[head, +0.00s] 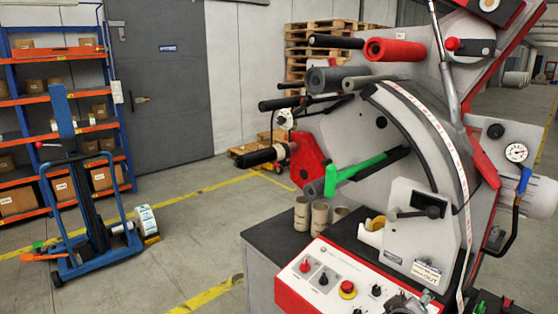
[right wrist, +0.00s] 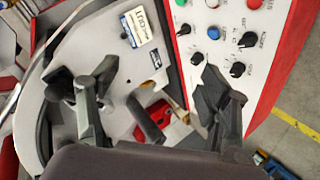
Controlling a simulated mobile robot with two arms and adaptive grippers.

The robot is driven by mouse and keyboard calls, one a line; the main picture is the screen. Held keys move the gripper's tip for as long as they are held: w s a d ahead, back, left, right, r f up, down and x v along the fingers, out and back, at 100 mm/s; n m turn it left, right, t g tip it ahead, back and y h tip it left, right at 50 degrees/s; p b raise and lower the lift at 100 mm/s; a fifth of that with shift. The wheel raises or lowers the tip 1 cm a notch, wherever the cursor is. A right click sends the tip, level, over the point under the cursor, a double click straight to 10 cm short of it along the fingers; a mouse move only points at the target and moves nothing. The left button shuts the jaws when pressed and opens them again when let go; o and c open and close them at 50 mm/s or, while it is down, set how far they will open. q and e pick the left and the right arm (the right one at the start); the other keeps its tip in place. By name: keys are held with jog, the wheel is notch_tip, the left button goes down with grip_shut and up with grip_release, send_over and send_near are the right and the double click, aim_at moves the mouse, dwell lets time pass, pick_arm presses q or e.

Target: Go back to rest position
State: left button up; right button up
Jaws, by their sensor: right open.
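My right gripper (right wrist: 152,88) is open in the right wrist view, its two dark fingers wide apart with nothing held between them. It is over the label rewinder's front, with the light plate behind one finger and the control panel (right wrist: 268,45) behind the other. In the head view the label rewinder (head: 425,130) fills the right side. Dark parts at the bottom right edge there may be my right arm, but they are cut off. My left gripper is in neither view.
The red-edged control panel (head: 320,280) juts out at the front. Cardboard cores (head: 302,213) stand on the dark top beside it. The floor between is clear.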

jog(key=s+a+f+m+g+y, duration=0.15)
jog(key=s+a+f, duration=0.3)
jog(key=s, duration=0.55)
jog(key=s+a+f+g+y, duration=0.3)
jog(key=s+f, duration=0.2)
jog(key=s, duration=0.6)
jog(key=s+a+f+g+y, duration=0.25)
jog(key=s+f, duration=0.25)
jog(key=s, duration=0.5)
notch_tip(320, 180, down, 28)
jog(key=s+b, duration=0.1)
jog(key=b, duration=0.2)
jog(key=s+d+f+g+b, duration=0.1)
jog(key=s+d+f+b, duration=0.1)
jog(key=s+f, duration=1.5)
jog(key=shift+f+g, duration=0.4)
jog(key=shift+f, duration=0.5)
